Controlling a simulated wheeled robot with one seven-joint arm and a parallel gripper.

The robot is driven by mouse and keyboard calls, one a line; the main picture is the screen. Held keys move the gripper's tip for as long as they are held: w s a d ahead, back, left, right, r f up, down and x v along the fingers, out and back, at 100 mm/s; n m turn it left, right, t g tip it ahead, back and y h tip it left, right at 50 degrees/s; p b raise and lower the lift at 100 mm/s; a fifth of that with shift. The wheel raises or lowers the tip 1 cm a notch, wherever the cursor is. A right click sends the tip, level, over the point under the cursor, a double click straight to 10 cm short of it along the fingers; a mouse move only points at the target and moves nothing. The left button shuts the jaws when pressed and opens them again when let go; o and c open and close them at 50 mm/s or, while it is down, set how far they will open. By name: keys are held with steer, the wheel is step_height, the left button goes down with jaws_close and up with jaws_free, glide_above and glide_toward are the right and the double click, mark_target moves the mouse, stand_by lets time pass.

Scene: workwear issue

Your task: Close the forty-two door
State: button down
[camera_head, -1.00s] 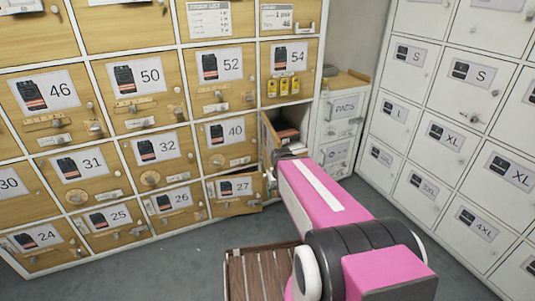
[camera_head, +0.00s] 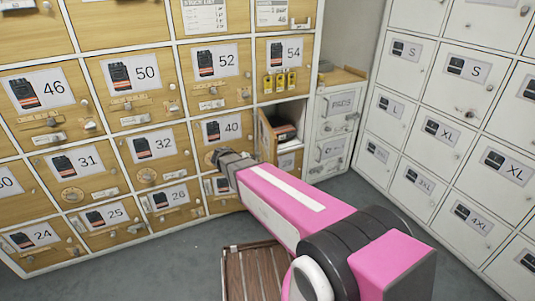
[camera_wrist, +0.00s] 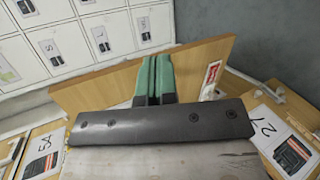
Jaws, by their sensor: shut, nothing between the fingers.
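The forty-two door's number does not show. Below door 54 (camera_head: 284,56) and right of door 40 (camera_head: 222,127), a compartment (camera_head: 284,128) stands open with dark items inside. In the wrist view, a wooden panel (camera_wrist: 100,88), apparently its swung-out door, crosses behind my fingers, with a red and white label (camera_wrist: 211,73) near one end. My gripper (camera_head: 218,157) is left of the opening, in front of the lower part of door 40. In the wrist view its green fingers (camera_wrist: 157,62) are together and empty, close against the panel; contact is unclear.
Door 27 (camera_wrist: 268,128) shows right of the panel in the wrist view, and door 54 (camera_wrist: 42,150) left. White lockers (camera_head: 455,110) line the right side. A slatted wooden crate (camera_head: 250,262) stands on the floor beneath my arm. Floor between is clear.

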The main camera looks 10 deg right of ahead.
mark_target(273, 152)
steer(key=w+a+r+m+t+h, duration=0.15)
steer(key=w+a+r+h, duration=0.3)
steer(key=a, duration=0.45)
steer(key=shift+n+h, duration=0.25)
steer(key=shift+h, duration=0.1)
steer(key=d, duration=1.4)
steer(key=shift+w, duration=0.3)
steer(key=shift+t, duration=0.35)
